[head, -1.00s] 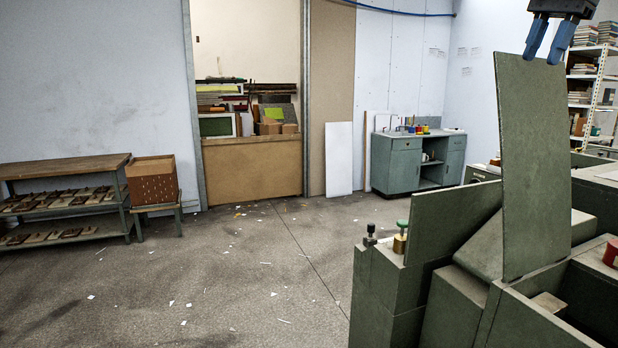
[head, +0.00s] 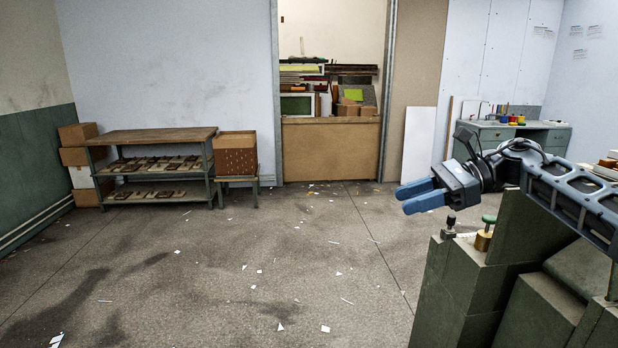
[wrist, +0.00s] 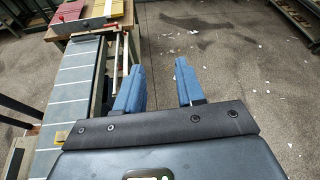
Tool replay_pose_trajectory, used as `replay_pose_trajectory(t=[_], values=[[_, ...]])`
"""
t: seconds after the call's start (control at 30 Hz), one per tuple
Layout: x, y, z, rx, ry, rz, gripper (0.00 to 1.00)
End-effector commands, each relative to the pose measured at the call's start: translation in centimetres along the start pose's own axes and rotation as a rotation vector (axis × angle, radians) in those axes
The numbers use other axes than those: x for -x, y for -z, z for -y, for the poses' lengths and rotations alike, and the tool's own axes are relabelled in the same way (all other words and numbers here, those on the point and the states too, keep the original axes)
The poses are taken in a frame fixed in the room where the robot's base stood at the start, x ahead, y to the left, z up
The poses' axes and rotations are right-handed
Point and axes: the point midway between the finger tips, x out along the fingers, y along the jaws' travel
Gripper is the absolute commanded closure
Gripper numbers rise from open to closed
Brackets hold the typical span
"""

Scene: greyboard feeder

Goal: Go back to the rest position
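My gripper (head: 404,199) is at the right of the head view. Its two blue fingers point left, over the near left end of the green machine (head: 470,285). In the wrist view my gripper (wrist: 157,66) shows its fingers apart, with nothing between them and bare floor beyond. My arm reaches in from the right edge and hides part of the machine and the grey-green cabinet (head: 545,137) behind.
A shelf rack (head: 160,135) and a brown box (head: 235,155) stand at the back left. The scrap-littered floor between is clear. Knobs (head: 484,238) stick up from the machine below my arm. In the wrist view a long grey lined surface (wrist: 72,95) runs along the left.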

Motion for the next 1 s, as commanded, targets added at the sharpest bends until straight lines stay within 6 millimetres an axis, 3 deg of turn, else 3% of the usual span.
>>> replay_pose_trajectory(t=[0.03, 0.2, 0.43, 0.7, 1.0], values=[[-2.8, 0.1, -0.9, -0.035, -0.007, 0.079, 0.62], [-9.8, -1.0, -3.7, -0.179, -0.012, 0.33, 0.62], [-15.9, -2.7, -8.0, -0.415, -0.028, 0.656, 0.62], [-19.1, -3.5, -13.2, -0.738, -0.058, 1.01, 0.62], [-19.5, -2.3, -18.4, -1.063, -0.09, 1.308, 0.62]])
